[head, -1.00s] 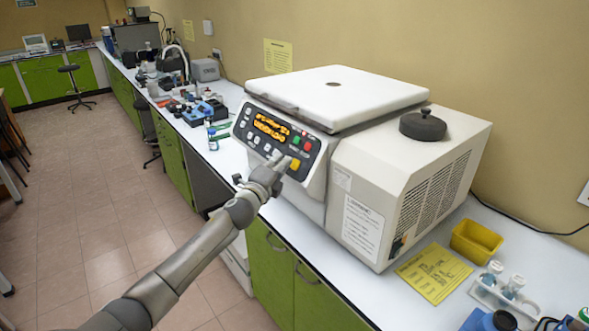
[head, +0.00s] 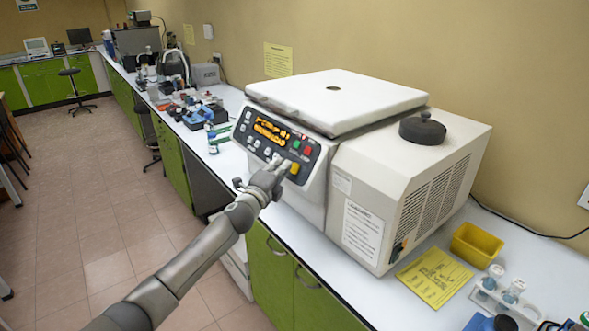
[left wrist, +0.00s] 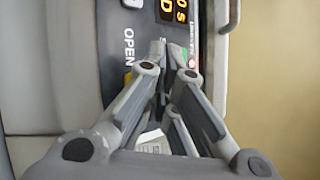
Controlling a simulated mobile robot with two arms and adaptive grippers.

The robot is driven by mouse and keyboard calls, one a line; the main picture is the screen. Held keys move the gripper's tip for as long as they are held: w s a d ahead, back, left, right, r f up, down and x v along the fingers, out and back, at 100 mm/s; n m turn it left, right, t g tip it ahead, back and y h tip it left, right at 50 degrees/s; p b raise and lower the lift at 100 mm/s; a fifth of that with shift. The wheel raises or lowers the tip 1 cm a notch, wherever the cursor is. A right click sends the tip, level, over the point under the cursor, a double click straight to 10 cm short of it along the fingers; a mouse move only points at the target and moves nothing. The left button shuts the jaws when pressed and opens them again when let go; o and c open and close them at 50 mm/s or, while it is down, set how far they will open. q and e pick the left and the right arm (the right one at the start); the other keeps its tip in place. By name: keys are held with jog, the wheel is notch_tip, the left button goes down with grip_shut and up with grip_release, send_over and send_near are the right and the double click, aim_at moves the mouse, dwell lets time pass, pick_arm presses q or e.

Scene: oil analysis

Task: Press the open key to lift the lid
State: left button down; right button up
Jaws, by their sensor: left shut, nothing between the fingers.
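The centrifuge (head: 345,150) stands on the bench, with its white lid (head: 337,97) lying flat on top. Its sloped control panel (head: 252,145) has a lit orange display and several keys. A yellow key (head: 294,168) is at the panel's lower right.
A black round knob (head: 422,129) sits on the machine's right housing. A yellow tray (head: 476,243), a yellow sheet (head: 434,277) and a rack with bottles (head: 505,295) are at the right. Small lab items (head: 195,110) crowd the bench farther left. The floor at left is clear.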

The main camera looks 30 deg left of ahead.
pick_arm(q)
jog(key=shift+w+f, duration=0.1)
jog(key=shift+w, duration=0.05)
dwell(0.3)
jog(key=shift+w+d+f, duration=0.1)
jog(key=shift+w+d, duration=0.05)
jog(key=shift+w, duration=0.05)
